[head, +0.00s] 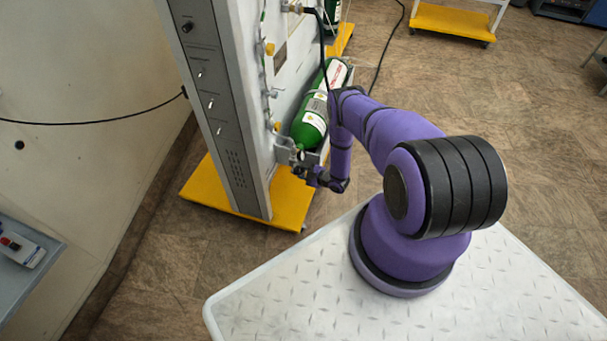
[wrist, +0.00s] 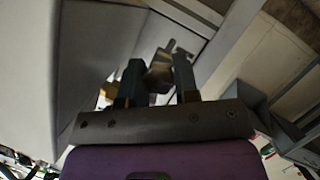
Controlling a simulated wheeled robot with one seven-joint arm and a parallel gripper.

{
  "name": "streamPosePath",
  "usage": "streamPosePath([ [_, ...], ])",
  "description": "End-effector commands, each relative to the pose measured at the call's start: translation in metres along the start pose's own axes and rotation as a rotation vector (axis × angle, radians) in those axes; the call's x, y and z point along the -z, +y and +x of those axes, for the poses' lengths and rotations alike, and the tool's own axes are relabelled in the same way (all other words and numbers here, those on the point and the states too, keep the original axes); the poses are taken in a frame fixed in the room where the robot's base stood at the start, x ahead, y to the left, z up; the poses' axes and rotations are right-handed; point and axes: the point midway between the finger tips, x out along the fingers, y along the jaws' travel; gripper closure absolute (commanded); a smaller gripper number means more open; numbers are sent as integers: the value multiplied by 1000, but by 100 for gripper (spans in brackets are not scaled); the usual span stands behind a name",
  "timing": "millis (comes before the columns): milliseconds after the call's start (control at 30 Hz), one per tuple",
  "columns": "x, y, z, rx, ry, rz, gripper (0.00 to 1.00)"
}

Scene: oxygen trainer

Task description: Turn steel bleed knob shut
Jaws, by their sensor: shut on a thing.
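In the wrist view my gripper (wrist: 158,75) has its two dark fingers on either side of a small grey metal knob, the steel bleed knob (wrist: 160,75). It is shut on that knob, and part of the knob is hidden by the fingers. In the head view my gripper (head: 300,172) is at the lower right side of the grey trainer panel (head: 262,100), just below the neck end of a green cylinder. The knob itself cannot be made out there, and its turned position cannot be told.
A green oxygen cylinder (head: 308,128) lies against the panel, close beside my arm. The panel stands on a yellow base (head: 205,190). Yellow and steel fittings (head: 270,48) line the panel above my gripper. A dark hose (head: 322,45) hangs near them. Open floor lies to the right.

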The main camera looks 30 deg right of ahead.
Motion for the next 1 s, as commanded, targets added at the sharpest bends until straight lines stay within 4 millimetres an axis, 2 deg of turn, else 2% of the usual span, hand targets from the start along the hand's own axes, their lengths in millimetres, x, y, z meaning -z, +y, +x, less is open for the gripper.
streamPosePath([
  [367,-1,0,-1,10,-3,23,95],
  [400,-1,0,-1,10,-3,23,67],
  [500,-1,0,-1,10,-2,23,46],
  [833,0,0,-3,10,-2,22,46],
  [1000,-1,0,-24,10,-4,24,46],
])
